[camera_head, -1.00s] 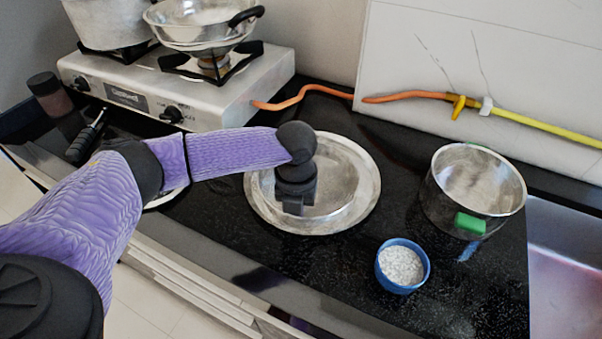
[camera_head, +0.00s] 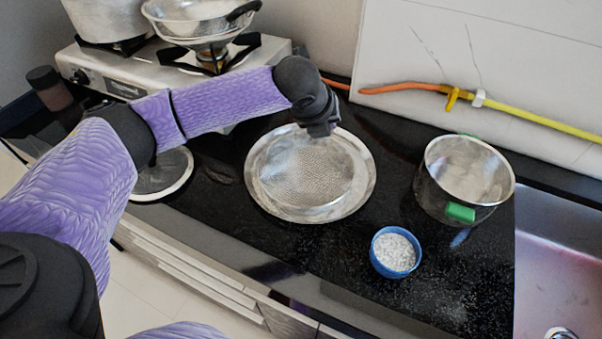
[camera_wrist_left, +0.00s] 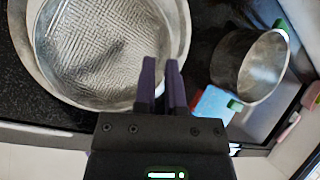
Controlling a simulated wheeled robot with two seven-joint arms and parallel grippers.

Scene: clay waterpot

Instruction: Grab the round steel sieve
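The round steel sieve (camera_head: 305,172) lies in a wide, shallow steel dish (camera_head: 262,203) on the black counter. Its mesh (camera_wrist_left: 100,45) fills the upper left of the left wrist view, with the dish rim (camera_wrist_left: 28,62) around it. My left gripper (camera_head: 322,130) is over the far right edge of the sieve and dish, pointing down. In the left wrist view its two fingers (camera_wrist_left: 161,82) stand slightly apart over the rim area, with nothing clearly between them. Whether they touch the rim cannot be told. My right gripper is out of view.
A blue bowl (camera_head: 395,252) of white grains and a steel pot (camera_head: 468,180) with a green tab stand to the right, near the sink (camera_head: 555,265). A gas stove (camera_head: 110,72) with pans is at back left. A hose (camera_head: 415,88) runs along the wall.

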